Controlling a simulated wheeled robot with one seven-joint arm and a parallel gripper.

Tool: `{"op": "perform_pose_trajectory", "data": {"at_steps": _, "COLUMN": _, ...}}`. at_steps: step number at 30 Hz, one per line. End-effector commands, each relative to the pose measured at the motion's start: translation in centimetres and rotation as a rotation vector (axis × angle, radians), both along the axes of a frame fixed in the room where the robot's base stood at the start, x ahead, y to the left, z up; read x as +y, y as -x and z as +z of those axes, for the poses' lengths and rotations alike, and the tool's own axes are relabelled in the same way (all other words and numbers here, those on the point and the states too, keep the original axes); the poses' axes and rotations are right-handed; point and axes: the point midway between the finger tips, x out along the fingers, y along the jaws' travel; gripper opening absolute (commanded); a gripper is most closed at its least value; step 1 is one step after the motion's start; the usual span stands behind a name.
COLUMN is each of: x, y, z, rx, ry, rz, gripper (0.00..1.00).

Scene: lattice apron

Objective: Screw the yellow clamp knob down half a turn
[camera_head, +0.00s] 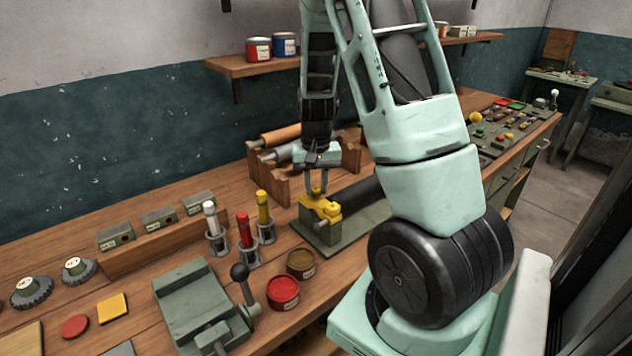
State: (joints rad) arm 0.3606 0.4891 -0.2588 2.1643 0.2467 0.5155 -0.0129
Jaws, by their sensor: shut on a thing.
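The yellow clamp (328,211) sits on a grey-green block and plate, with a dark roller stretching away behind it to the right. The yellow clamp knob (316,192) stands on top of the clamp. My gripper (316,188) points down from above and is shut on the knob, with a finger on each side of it. My wrist and arm rise above the clamp, and my lower arm links cover the bench to its right.
Upright holders with white, red and yellow handles (264,212) stand close left of the clamp. A red tin (283,292) and a brown tin (301,264) are in front. A wooden rack (268,170) with rollers is behind. A grey vise with a black-knobbed lever (240,272) is front left.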

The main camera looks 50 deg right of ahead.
Motion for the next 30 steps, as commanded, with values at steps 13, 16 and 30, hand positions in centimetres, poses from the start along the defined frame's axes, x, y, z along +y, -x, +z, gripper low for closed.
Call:
{"op": "perform_pose_trajectory", "data": {"at_steps": 13, "x": -0.06, "y": -0.11, "z": 0.29, "rx": -0.003, "ry": 0.002, "rz": -0.422, "gripper": 0.02}}
{"op": "perform_pose_trajectory", "data": {"at_steps": 16, "x": -0.08, "y": -0.11, "z": 0.32, "rx": -0.003, "ry": 0.002, "rz": -0.517, "gripper": 0.02}}
{"op": "perform_pose_trajectory", "data": {"at_steps": 30, "x": -0.11, "y": -0.09, "z": 0.24, "rx": -0.003, "ry": 0.002, "rz": -0.884, "gripper": 0.02}}
